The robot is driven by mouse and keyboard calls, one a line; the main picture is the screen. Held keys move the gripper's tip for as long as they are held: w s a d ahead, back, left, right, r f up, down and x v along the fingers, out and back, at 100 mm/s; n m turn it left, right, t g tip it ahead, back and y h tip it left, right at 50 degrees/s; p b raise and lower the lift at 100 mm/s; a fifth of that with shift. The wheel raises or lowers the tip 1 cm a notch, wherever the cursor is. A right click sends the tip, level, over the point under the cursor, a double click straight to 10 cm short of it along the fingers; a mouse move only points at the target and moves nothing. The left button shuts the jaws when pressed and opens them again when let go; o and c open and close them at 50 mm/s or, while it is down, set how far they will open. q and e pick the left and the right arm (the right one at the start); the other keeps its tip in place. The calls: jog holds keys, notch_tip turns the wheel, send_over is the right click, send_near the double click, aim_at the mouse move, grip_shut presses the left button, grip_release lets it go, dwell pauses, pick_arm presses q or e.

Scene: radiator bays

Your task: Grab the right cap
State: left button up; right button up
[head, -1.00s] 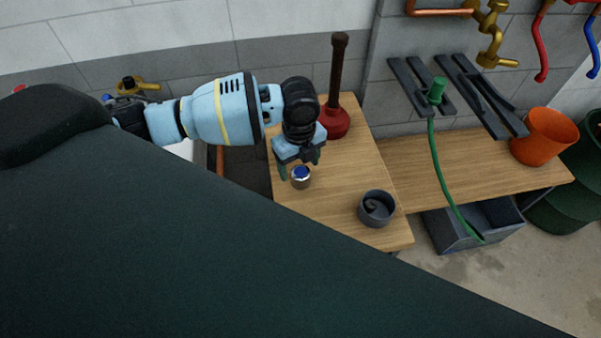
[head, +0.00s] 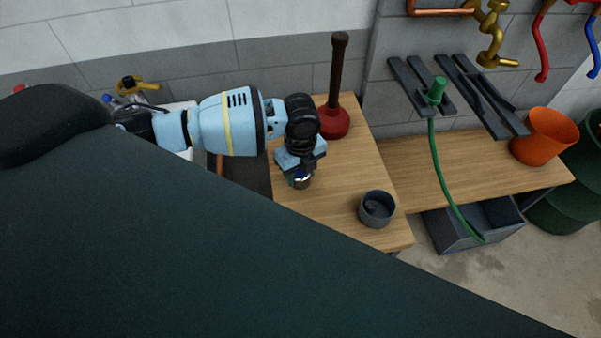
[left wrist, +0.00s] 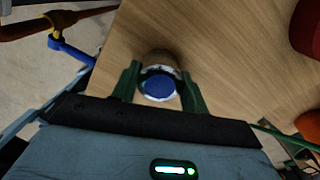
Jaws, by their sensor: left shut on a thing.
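The cap is a small silvery round piece with a blue top, standing on the wooden table (head: 345,215). In the left wrist view the cap (left wrist: 159,86) sits between the green fingers of my left gripper (left wrist: 160,88). In the head view my left gripper (head: 300,176) points down over the cap (head: 302,182) and hides most of it. The left gripper is shut on the cap. My right gripper is not in view.
A grey cup (head: 377,209) stands to the right on the table. A red plunger (head: 333,121) stands behind the gripper. An orange bucket (head: 545,136) and a green hose (head: 445,180) are farther right. The table between gripper and cup is clear.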

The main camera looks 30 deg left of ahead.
aim_at(301, 172)
pick_arm(q)
jog(key=shift+r, duration=0.2)
jog(key=shift+r, duration=0.55)
notch_tip(301, 172, up, 2)
jog(key=shift+r, duration=0.25)
jog(key=s+a, duration=0.3)
jog(key=s, duration=0.4)
jog(key=s+a+r, duration=0.1)
jog(key=s+a, duration=0.2)
jog(key=s, duration=0.4)
jog(key=shift+s, duration=0.4)
